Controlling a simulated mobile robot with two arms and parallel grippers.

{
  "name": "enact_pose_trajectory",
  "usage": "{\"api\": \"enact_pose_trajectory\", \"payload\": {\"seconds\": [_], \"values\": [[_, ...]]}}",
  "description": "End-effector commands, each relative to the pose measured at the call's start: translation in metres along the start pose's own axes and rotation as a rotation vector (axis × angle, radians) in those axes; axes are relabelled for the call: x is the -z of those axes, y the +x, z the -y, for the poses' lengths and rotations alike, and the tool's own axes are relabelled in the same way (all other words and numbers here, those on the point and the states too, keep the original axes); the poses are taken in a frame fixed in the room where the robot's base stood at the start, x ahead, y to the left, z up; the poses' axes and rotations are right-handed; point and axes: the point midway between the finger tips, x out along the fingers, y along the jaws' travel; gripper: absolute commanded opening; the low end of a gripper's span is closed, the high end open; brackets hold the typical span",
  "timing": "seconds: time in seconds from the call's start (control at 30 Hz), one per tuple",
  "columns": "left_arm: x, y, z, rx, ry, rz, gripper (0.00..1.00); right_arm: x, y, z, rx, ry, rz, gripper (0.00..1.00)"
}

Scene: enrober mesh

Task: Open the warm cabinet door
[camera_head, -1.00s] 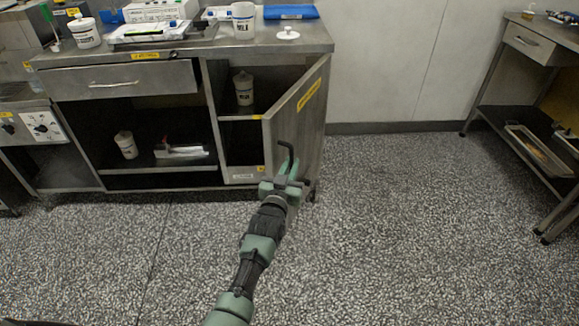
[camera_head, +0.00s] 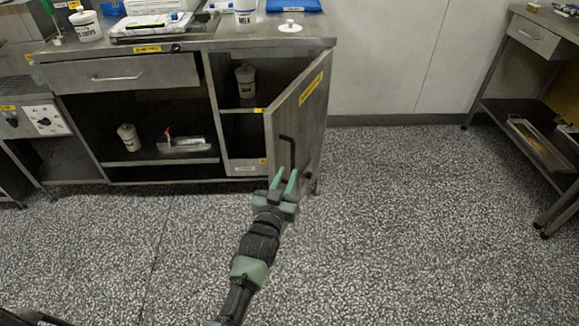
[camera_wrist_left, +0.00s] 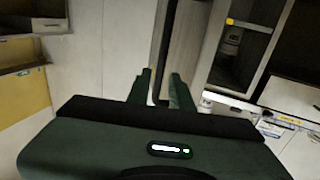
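The warm cabinet door (camera_head: 300,125) is a grey metal panel with a yellow label, standing swung out from the right side of the steel counter. Its compartment is exposed, with a lidded jar (camera_head: 245,82) on the shelf inside. The dark bar handle (camera_head: 291,152) is on the door's outer face. My left gripper (camera_head: 283,176) is at the handle's lower end, its fingers apart; whether they touch the handle is unclear. My right gripper is not in view.
The steel counter (camera_head: 190,47) carries a white cup (camera_head: 244,15), a small white lid (camera_head: 290,26) and boxes. A closed drawer (camera_head: 120,75) and an open shelf are left of the compartment. Another table (camera_head: 540,40) stands far right. The speckled floor (camera_head: 400,220) between is clear.

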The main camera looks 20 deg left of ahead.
Motion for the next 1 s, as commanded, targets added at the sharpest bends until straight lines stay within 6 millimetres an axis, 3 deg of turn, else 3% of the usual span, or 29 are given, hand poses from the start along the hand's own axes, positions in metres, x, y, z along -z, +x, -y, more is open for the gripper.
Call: {"api": "enact_pose_trajectory", "payload": {"seconds": [0.27, 0.37, 0.47, 0.57, 0.7, 0.8, 0.87, 1.0], "values": [[0.000, -0.003, 0.000, 0.000, 0.000, 0.000, 0.22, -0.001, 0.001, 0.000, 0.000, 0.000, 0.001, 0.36], [-0.003, -0.003, 0.003, 0.003, -0.010, 0.004, 0.00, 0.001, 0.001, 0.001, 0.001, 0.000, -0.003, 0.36], [-0.015, -0.002, 0.021, 0.019, -0.078, 0.034, 0.00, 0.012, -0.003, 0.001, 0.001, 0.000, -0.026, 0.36], [-0.035, -0.002, 0.052, 0.044, -0.222, 0.087, 0.00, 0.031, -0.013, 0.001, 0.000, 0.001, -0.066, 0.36], [-0.061, -0.002, 0.099, 0.066, -0.511, 0.165, 0.00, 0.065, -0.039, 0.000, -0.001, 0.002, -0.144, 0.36], [-0.069, -0.003, 0.128, 0.053, -0.746, 0.210, 0.00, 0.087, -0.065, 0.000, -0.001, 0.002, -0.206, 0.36], [-0.067, -0.004, 0.143, 0.026, -0.896, 0.232, 0.00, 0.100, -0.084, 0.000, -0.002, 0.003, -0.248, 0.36], [-0.044, -0.009, 0.163, -0.090, -1.216, 0.275, 0.00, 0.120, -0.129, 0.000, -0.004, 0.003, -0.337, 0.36]]}}
